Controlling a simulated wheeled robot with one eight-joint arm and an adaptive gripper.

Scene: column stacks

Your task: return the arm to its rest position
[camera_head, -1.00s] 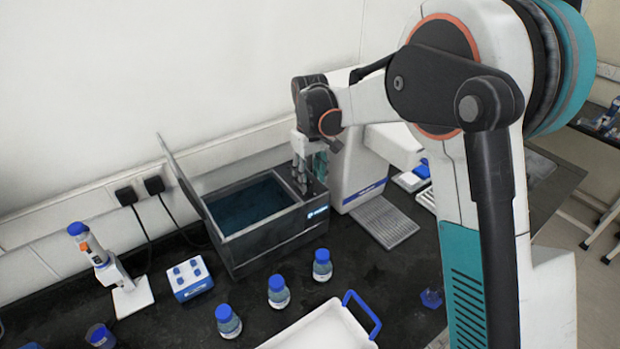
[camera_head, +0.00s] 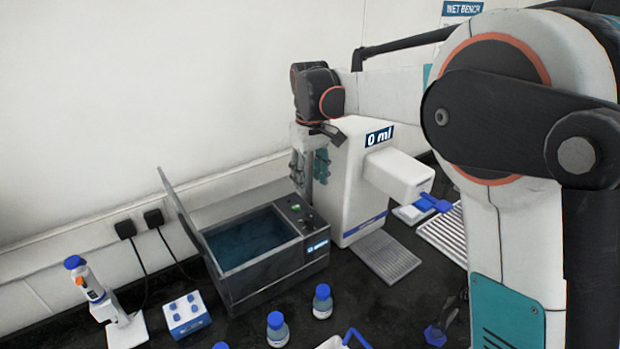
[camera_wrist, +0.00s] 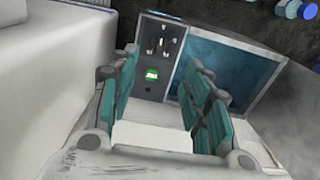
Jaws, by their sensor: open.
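My gripper (camera_head: 309,168) hangs pointing down from my wrist, above the back right of the water bath (camera_head: 270,272). In the wrist view my gripper (camera_wrist: 160,118) has its two teal-padded fingers well apart with nothing between them. My upper arm fills the right of the head view.
A white dispenser (camera_head: 350,180) reading "0 ml" stands close right of my gripper. The bath's lid (camera_head: 182,213) is raised. The wall is behind.

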